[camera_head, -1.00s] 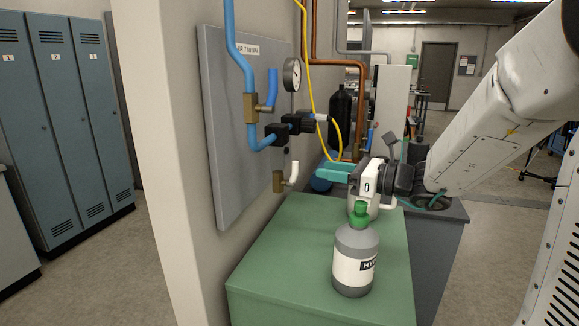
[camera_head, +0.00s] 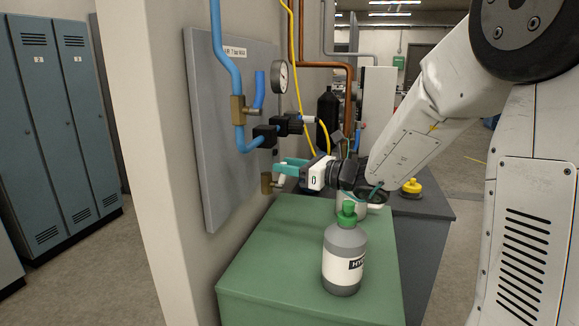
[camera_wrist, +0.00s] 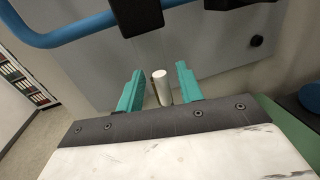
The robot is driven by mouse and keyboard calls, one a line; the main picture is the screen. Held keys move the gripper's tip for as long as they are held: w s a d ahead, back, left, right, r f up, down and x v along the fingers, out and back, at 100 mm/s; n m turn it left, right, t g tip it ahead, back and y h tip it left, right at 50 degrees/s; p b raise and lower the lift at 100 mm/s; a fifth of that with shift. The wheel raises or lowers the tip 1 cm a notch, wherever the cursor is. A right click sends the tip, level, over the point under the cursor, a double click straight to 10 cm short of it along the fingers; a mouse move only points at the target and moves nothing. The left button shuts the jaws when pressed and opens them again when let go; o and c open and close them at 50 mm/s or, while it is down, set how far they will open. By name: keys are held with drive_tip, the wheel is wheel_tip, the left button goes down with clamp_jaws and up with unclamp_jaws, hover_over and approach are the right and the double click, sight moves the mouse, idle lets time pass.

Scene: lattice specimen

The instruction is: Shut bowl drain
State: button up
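A small brass valve (camera_head: 266,184) sits low on the grey wall panel. It fits the bowl drain, though no label on it is readable. Its pale lever is mostly hidden behind my gripper in the head view. In the wrist view a pale, round-ended lever (camera_wrist: 161,88) stands between the two teal fingers. My gripper (camera_head: 281,166) is open at the valve, pointing left towards the panel. In the wrist view there is a gap on both sides of the lever, narrower on the right (camera_wrist: 160,72). Contact cannot be made out.
A grey bottle with a green cap (camera_head: 344,262) stands on the green cabinet (camera_head: 262,258) below my arm. Above the valve are a blue pipe (camera_head: 224,62), a black fitting (camera_head: 266,136), and a gauge (camera_head: 280,76). A yellow-capped container (camera_head: 411,187) stands behind.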

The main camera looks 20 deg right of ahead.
clamp_jaws()
drive_tip(key=shift+w+d+m, duration=0.1)
drive_tip(key=shift+m, duration=0.2)
drive_tip(key=w+d+f+m+g, duration=0.3)
drive_tip(key=w+f+m+g, duration=0.1)
drive_tip(key=m, duration=1.1)
drive_tip(key=shift+w+d+f+y, duration=0.15)
drive_tip(key=shift+w+f+y, duration=0.15)
drive_tip(key=shift+f, duration=0.35)
drive_tip(key=shift+s+f, duration=0.1)
unclamp_jaws()
